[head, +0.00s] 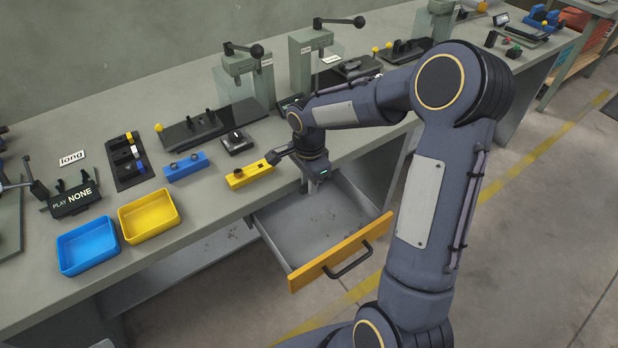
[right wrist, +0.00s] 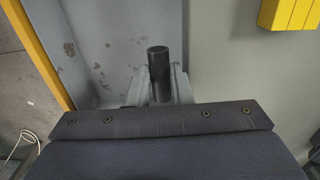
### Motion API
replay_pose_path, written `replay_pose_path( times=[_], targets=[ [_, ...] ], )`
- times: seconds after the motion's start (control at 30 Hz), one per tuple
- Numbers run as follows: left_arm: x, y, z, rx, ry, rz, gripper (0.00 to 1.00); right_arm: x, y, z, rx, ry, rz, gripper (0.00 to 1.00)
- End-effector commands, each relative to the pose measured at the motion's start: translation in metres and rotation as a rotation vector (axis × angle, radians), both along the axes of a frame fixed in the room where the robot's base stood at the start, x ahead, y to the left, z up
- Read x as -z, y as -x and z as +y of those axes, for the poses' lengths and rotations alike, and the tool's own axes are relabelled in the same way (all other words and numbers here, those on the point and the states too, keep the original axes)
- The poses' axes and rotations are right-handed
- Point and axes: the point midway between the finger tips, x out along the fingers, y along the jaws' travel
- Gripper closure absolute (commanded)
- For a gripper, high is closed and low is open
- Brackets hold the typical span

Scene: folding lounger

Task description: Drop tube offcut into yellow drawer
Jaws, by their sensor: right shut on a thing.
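The yellow drawer (head: 340,252) is pulled out of the bench, with a yellow front, a black handle and a bare grey inside. It also shows at the left of the right wrist view (right wrist: 36,50). My right gripper (head: 316,186) hangs over the drawer's back part, close to the bench edge. In the right wrist view the right gripper (right wrist: 159,88) is shut on a short dark tube offcut (right wrist: 158,62), whose end stands out past the fingers. The offcut is hard to make out in the head view. My left gripper is in neither view.
A yellow block (head: 250,176) and a blue block (head: 186,167) lie on the bench near the gripper. A yellow tray (head: 124,222) and a blue tray (head: 62,252) stand further left. Clamp presses (head: 246,65) line the back.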

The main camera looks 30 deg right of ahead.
Motion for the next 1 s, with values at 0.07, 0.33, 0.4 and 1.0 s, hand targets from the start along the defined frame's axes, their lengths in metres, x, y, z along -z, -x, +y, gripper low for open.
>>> replay_pose_path(
  times=[0.07,0.33,0.4,1.0],
  targets=[
    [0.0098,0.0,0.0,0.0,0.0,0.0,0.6,0.0131,0.0002,-0.0001,0.001,0.0,0.001,1.0],
    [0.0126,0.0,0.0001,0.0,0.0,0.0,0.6,0.0188,0.0,-0.0003,0.001,0.001,-0.001,1.0],
    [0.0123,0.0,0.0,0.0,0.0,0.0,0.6,0.0185,0.0,-0.0002,0.001,0.001,-0.001,1.0],
    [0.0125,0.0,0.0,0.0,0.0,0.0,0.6,0.017,-0.0035,-0.0001,0.002,0.0,-0.012,0.55]
  ],
)
